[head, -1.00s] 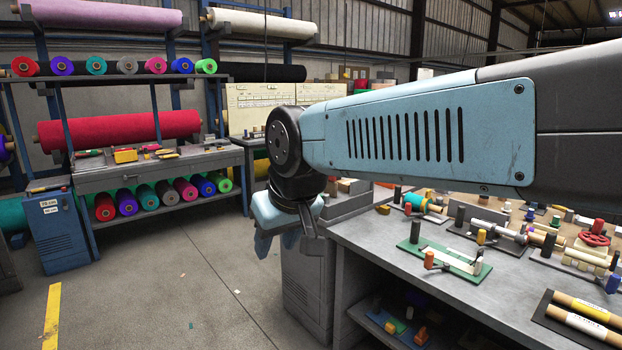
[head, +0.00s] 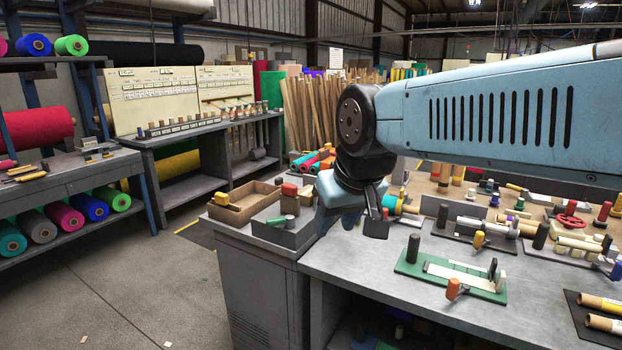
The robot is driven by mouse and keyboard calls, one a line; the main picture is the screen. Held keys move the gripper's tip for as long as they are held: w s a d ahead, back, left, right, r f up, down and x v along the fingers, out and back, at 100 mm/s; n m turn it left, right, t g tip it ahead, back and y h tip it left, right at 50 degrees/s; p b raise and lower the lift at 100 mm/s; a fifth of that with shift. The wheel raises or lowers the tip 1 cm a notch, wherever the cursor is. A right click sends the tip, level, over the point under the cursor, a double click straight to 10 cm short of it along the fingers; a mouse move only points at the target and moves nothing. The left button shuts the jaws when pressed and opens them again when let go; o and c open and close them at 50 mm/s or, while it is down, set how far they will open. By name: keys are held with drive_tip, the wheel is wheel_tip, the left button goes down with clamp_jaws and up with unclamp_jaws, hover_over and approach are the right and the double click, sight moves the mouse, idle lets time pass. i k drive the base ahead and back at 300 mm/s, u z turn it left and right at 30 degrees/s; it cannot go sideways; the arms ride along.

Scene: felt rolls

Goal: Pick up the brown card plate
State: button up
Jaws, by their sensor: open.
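My gripper (head: 350,222) hangs from the pale blue arm, pointing down, with its fingers apart and nothing seen between them. It appears in front of the left part of the grey workbench (head: 330,262). I cannot pick out a brown card plate with certainty. A shallow brown open box (head: 262,188), which looks like card, sits at the bench's far left corner, left of my gripper. Part of the bench top behind my gripper and arm is hidden.
A green plate with a small fixture (head: 418,268) lies on the bench right of my gripper. Tan rolls (head: 600,303) lie at the front right. Open floor (head: 150,285) lies to the left.

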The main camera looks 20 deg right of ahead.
sight(278, 181)
drive_tip(key=i, duration=0.3)
drive_tip(key=z, duration=0.15)
drive_tip(key=k, duration=0.85)
drive_tip(key=z, duration=0.3)
drive_tip(key=i, duration=0.9)
drive_tip(key=u, duration=1.35)
